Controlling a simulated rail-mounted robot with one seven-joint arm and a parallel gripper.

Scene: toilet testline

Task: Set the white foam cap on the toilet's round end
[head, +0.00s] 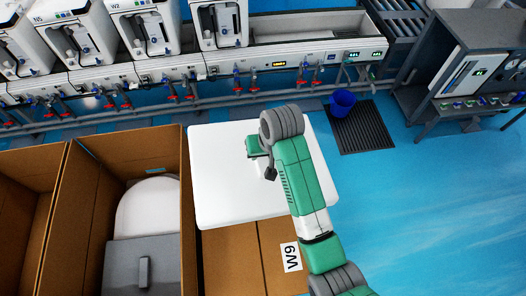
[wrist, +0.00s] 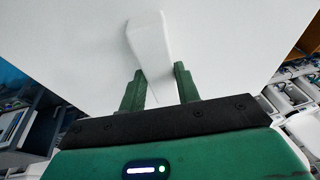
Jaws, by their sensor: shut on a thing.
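The white foam cap (head: 225,192) is a broad flat slab, right of the toilet's box in the head view. It fills much of the wrist view (wrist: 70,60), with a raised white grip (wrist: 150,50) on its face. My gripper (wrist: 160,88) is shut on this grip, with one green finger on each side. In the head view my gripper (head: 258,158) is over the cap's middle, partly hidden by my arm. The toilet's white round end (head: 147,212) lies uncovered in an open cardboard box, left of the cap. I cannot tell whether the cap rests on anything.
The toilet's box (head: 82,200) has raised brown walls. A grey block with a handle (head: 140,262) covers the toilet's other end. A box marked W9 (head: 232,255) lies below the cap. A test bench (head: 290,60) runs behind.

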